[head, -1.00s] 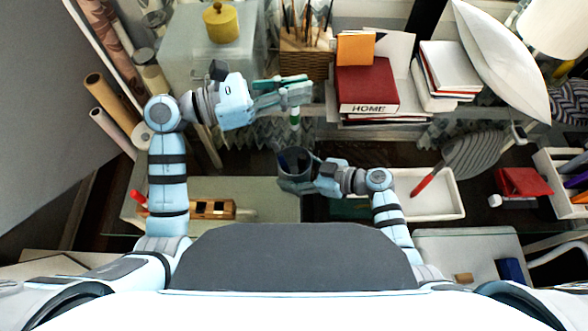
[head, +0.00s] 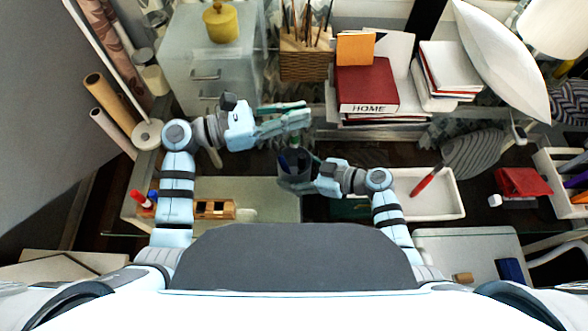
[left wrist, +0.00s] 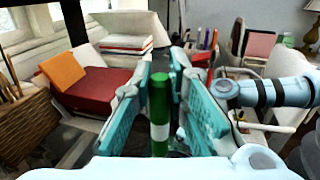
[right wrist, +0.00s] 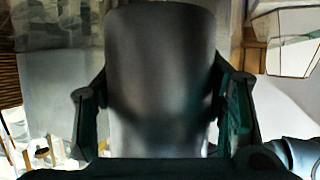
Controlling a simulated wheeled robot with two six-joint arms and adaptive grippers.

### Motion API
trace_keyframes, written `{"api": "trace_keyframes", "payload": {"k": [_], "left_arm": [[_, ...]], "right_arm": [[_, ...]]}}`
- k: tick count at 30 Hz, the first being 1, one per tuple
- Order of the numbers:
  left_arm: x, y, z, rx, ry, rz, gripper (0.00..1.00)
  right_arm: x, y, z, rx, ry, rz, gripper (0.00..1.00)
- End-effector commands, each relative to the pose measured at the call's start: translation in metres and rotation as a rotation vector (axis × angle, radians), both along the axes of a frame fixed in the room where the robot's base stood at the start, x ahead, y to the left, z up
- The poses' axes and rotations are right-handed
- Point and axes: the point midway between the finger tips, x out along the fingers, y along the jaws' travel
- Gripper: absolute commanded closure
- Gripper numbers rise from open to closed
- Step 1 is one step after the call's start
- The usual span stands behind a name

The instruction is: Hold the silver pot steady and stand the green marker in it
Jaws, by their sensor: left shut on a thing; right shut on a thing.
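The silver pot (head: 296,184) stands in the middle of the head view and looks dark there. It fills the middle of the right wrist view (right wrist: 160,75). My right gripper (head: 308,180) is shut on the pot, with a finger on each side. My left gripper (head: 300,117) is just above the pot and shut on the green marker (left wrist: 159,105). The marker is upright between the fingers in the left wrist view, its lower end toward the pot's mouth. I cannot tell whether its tip is inside the rim. A bluish thing shows inside the pot.
A red marker and a blue one (head: 152,196) stand at the left, near a wooden block (head: 214,209). A white tray (head: 440,207) lies right of the pot. A wicker basket (head: 304,68) and the red HOME book (head: 368,92) are behind my left gripper.

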Motion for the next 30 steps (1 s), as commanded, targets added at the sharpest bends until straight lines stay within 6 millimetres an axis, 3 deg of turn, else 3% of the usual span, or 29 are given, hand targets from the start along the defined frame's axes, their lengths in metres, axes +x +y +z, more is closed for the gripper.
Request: {"api": "trace_keyframes", "payload": {"k": [18,27,28,30], "left_arm": [[0.0,0.0,-0.042,0.001,0.0,0.0,1.0],[0.0,0.0,-0.045,0.0,-0.001,0.0,1.0],[0.0,0.0,-0.044,0.0,-0.001,0.0,0.82],[0.0,0.0,-0.044,0.0,-0.001,0.0,0.71]], "right_arm": [[0.0,0.0,0.0,0.0,0.0,0.0,0.64],[0.0,0.0,0.0,0.0,0.0,0.0,0.64],[0.0,0.0,0.0,0.0,0.0,0.0,0.64],[0.0,0.0,0.0,0.0,0.0,0.0,0.64]]}}
